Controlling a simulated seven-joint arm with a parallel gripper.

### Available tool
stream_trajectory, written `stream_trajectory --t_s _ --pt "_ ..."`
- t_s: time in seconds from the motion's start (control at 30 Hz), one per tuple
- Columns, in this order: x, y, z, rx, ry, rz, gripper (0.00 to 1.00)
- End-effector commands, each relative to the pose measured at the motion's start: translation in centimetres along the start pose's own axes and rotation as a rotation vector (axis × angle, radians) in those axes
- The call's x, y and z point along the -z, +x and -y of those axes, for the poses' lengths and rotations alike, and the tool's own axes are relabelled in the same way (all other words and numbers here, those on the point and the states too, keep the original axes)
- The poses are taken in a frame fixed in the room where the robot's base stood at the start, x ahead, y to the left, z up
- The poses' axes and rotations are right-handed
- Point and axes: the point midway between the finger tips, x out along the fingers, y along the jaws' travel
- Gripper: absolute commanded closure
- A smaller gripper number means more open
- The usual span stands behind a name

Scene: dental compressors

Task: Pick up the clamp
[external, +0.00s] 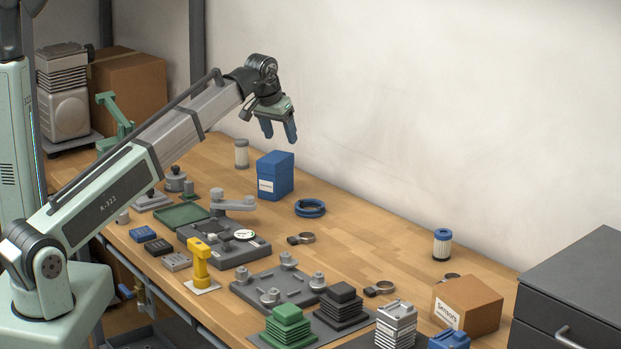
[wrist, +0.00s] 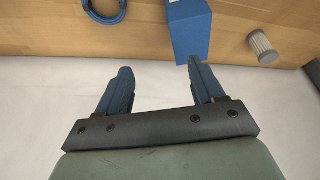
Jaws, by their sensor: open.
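Small ring-shaped metal clamps with dark screw housings lie on the wooden bench in the external view. One clamp (external: 294,240) is right of the grey gauge fixture, another clamp (external: 372,291) is nearer the front, and a ring partly hidden behind the cardboard box may be a third. My gripper (external: 279,132) is open and empty, high above the back of the bench near the wall. In the wrist view, my gripper's (wrist: 161,68) blue fingers are spread with nothing between them. No clamp shows in the wrist view.
A blue box (external: 275,176) stands below my gripper, and it also shows in the wrist view (wrist: 188,30). A blue hose coil (external: 310,208) lies beside it. A white filter (external: 241,153) stands behind. A grey plate with knobs (external: 262,287) and a "Sensors" box (external: 470,304) are nearer the front.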

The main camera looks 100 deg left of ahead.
Motion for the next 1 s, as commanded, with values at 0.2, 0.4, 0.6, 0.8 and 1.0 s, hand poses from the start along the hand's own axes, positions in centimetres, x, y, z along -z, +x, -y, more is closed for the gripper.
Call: stream_trajectory --t_s 0.2,0.4,0.6,0.8,1.0 --pt "-3.0 1.5 -8.0 -0.035 0.103 0.028 0.32" --pt "-5.9 2.4 -12.5 -0.057 0.164 0.052 0.32" --pt "-9.4 3.1 -15.9 -0.075 0.242 0.096 0.32" --pt "-12.7 3.6 -17.5 -0.095 0.446 0.15 0.32" --pt "-14.7 3.8 -17.4 -0.12 0.666 0.191 0.32"
